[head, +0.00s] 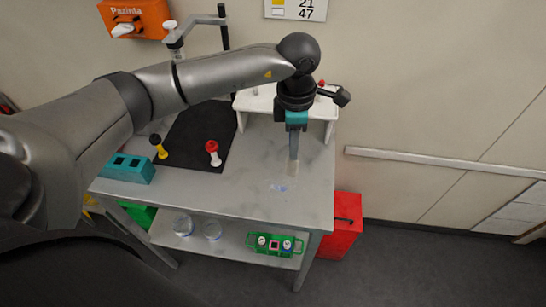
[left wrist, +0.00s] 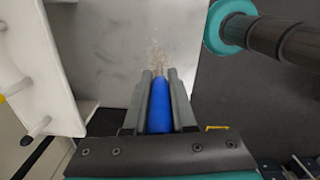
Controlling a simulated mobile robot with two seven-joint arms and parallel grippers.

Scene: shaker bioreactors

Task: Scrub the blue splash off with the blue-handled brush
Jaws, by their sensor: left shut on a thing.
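My left gripper (head: 293,146) points down over the right part of the grey table. It is shut on the brush, whose blue handle (left wrist: 160,106) lies between the two fingers in the left wrist view. The pale bristles (left wrist: 158,62) stick out beyond the fingertips. In the head view the brush end (head: 292,169) is close above or on the tabletop; I cannot tell whether it touches. The blue splash (head: 279,187) is a faint pale-blue patch on the table, just in front and slightly left of the brush. My right gripper is not in view.
A white rack (head: 262,101) stands behind the gripper. A black mat (head: 188,137), a red-and-white piece (head: 213,152), a yellow-and-black piece (head: 158,146) and a teal block (head: 127,168) are on the left. A red bin (head: 344,228) stands beside the table. The front right tabletop is clear.

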